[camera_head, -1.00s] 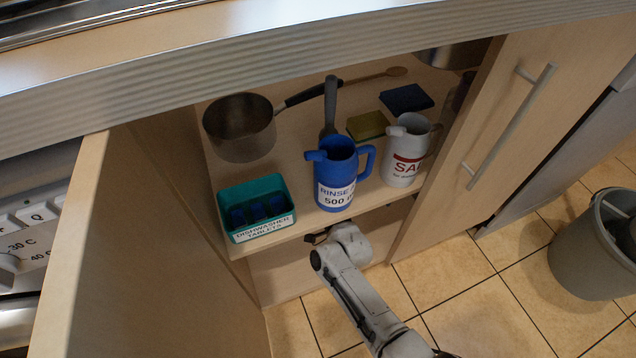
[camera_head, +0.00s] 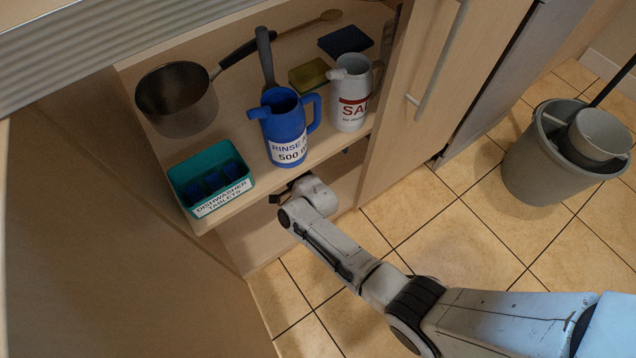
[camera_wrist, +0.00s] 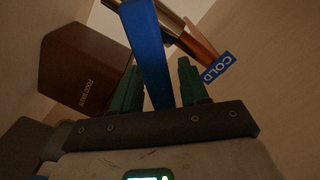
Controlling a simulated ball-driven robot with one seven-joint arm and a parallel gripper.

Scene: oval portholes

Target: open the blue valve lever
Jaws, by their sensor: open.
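The blue valve lever (camera_wrist: 150,50) shows in the wrist view as a long flat blue bar running from the top edge down between my fingers. My gripper (camera_wrist: 157,75) is open, with one green finger on each side of the lever. I cannot tell whether either finger touches it. The lever's lower end is close to the dark palm plate. Its pivot is not clear. In the head view my gripper (camera_head: 278,198) is a small dark shape under the front of the cupboard shelf, and I cannot make out the lever there.
A copper pipe (camera_wrist: 196,42) with a blue COLD tag (camera_wrist: 218,68) is beside the lever. A brown food waste bin (camera_wrist: 85,68) is at left. Above, the shelf holds a teal tablet box (camera_head: 237,190), a blue jug (camera_head: 284,122) and a white jug (camera_head: 348,85). A grey bucket (camera_head: 535,165) stands right.

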